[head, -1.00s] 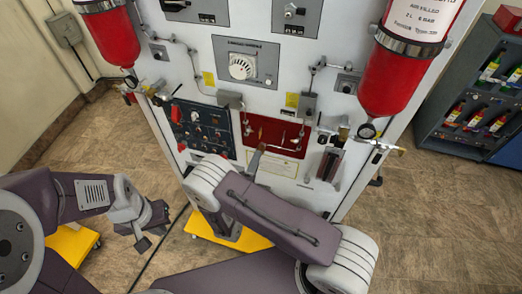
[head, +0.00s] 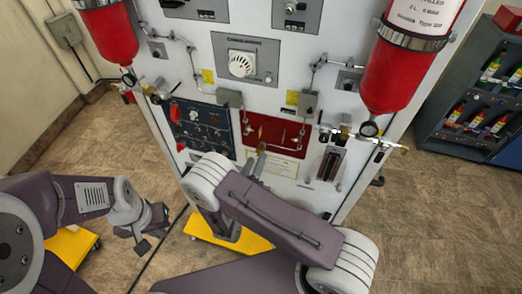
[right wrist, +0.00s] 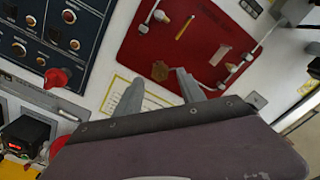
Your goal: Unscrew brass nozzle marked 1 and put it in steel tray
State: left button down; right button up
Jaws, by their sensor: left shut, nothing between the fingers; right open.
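A dark red panel (right wrist: 200,38) on the front of the white trainer cabinet carries small brass pieces; it also shows in the head view (head: 290,134). One slim brass piece (right wrist: 184,27) sits in its upper part. A wider brass piece (right wrist: 160,71) sits near its lower edge, just beyond my right fingertips. I cannot read a number 1 on either. My right gripper (right wrist: 161,80) is open and empty in front of the panel's lower edge. My left gripper (head: 146,238) is shut and empty, low at the left, away from the cabinet. I cannot make out a steel tray.
A blue control panel (head: 203,130) with a red knob (right wrist: 56,78) is left of the red panel. Two red cylinders (head: 108,35) (head: 402,70) hang on the cabinet front. A shelf of bottles (head: 475,95) stands at the right. Tiled floor is open at the right.

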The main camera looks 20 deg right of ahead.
aim_at(259, 153)
jog(key=shift+m, duration=0.7)
jog(key=shift+m, duration=0.5)
jog(key=shift+b+x, duration=0.3)
jog(key=shift+x, duration=1.65)
